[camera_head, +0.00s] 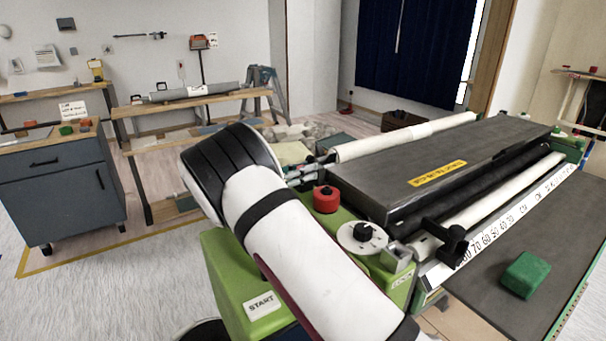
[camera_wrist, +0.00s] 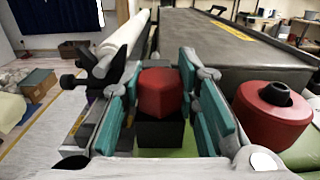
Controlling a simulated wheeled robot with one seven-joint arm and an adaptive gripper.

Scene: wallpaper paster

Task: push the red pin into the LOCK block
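In the wrist view, a red block-shaped piece (camera_wrist: 162,92), which looks like the red pin, sits on top of a black block (camera_wrist: 160,136) above a green surface. No LOCK lettering is readable on the black block. My gripper (camera_wrist: 160,85) has its teal-padded fingers standing apart, one on each side of the red piece. Whether either pad touches it cannot be made out. How far the pin sits into the block is hidden.
A round red knob (camera_wrist: 274,108) with a black top stands close right of my gripper; it also shows in the head view (camera_head: 326,199). The green machine (camera_head: 232,268) carries a START label, a white dial (camera_head: 362,238) and rollers. A green block (camera_head: 525,275) lies at right.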

